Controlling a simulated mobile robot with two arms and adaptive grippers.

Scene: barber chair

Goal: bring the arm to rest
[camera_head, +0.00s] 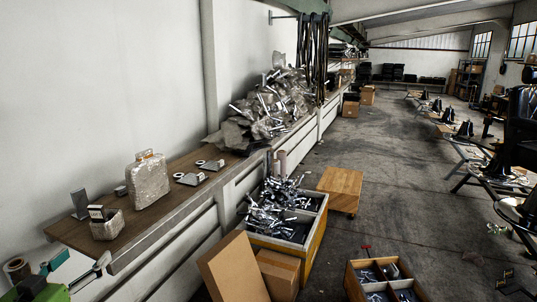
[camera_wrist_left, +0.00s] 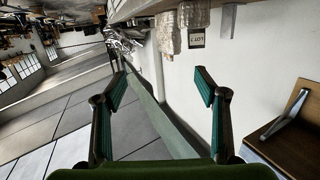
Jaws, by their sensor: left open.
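My left gripper (camera_head: 76,268) shows at the bottom left of the head view, beside the near end of the long wooden bench (camera_head: 140,222). In the left wrist view its two teal-padded fingers (camera_wrist_left: 161,82) stand wide apart with nothing between them. The fingers appear clear of the bench and of the things on it. Most of my left arm is outside the head view. My right gripper is in neither view.
The bench bears a wrapped package (camera_head: 149,181), a small wrapped box (camera_head: 106,225), metal brackets (camera_head: 193,178) and a heap of wrapped parts (camera_head: 268,108). The central aisle (camera_head: 385,150) is clear.

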